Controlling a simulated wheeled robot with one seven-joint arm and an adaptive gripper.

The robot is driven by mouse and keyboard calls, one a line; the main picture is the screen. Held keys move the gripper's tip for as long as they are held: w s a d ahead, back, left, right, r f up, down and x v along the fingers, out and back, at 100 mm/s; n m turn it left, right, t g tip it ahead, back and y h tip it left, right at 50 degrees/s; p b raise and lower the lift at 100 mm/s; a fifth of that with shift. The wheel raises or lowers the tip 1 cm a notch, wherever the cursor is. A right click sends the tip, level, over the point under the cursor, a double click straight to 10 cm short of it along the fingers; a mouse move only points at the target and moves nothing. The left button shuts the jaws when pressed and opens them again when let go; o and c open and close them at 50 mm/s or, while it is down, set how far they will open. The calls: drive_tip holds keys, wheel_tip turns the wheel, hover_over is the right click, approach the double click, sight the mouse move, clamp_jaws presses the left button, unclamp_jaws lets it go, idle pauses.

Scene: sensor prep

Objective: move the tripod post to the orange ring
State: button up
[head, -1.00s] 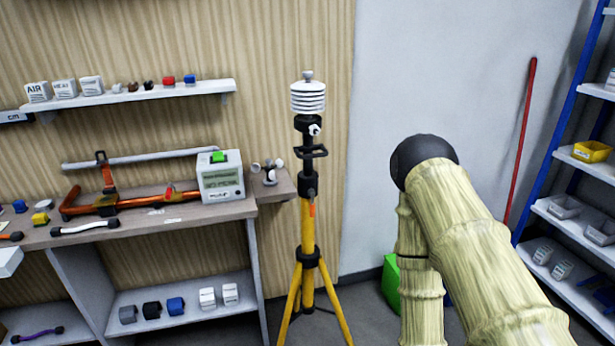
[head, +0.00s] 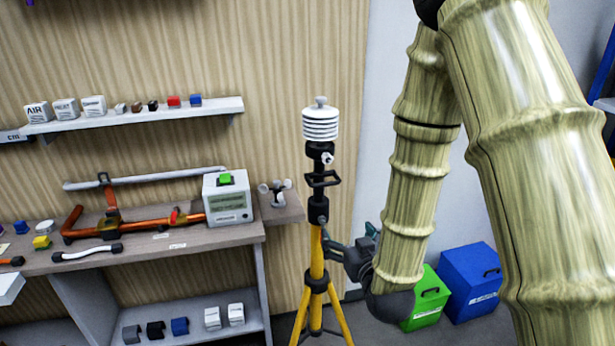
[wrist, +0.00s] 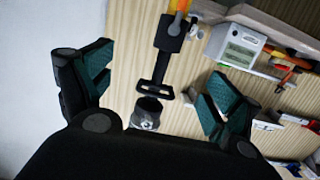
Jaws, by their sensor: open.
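The tripod post (head: 316,262) stands upright on its yellow legs in the head view, with a black upper part, a black crank handle (head: 322,180) and a white louvred sensor (head: 320,122) on top. My gripper (head: 350,242) is just right of the post, near the top of its yellow section. In the wrist view my gripper (wrist: 155,92) is open, with its teal-padded fingers wide apart. The post's black part (wrist: 169,34) and handle (wrist: 156,82) appear between them, tilted and upside down; contact cannot be told. I see no orange ring.
A bench (head: 165,240) left of the post holds a display box (head: 228,198), orange pipework and a small cup anemometer (head: 275,190). A shelf (head: 140,115) with small blocks is above. Green (head: 428,300) and blue (head: 472,282) bins stand on the floor at right.

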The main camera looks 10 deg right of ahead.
drive_tip(key=t, duration=0.2)
approach(327, 185)
drive_tip(key=w+p, duration=0.3)
drive_tip(key=w, duration=0.7)
drive_tip(key=shift+w+p, duration=0.35)
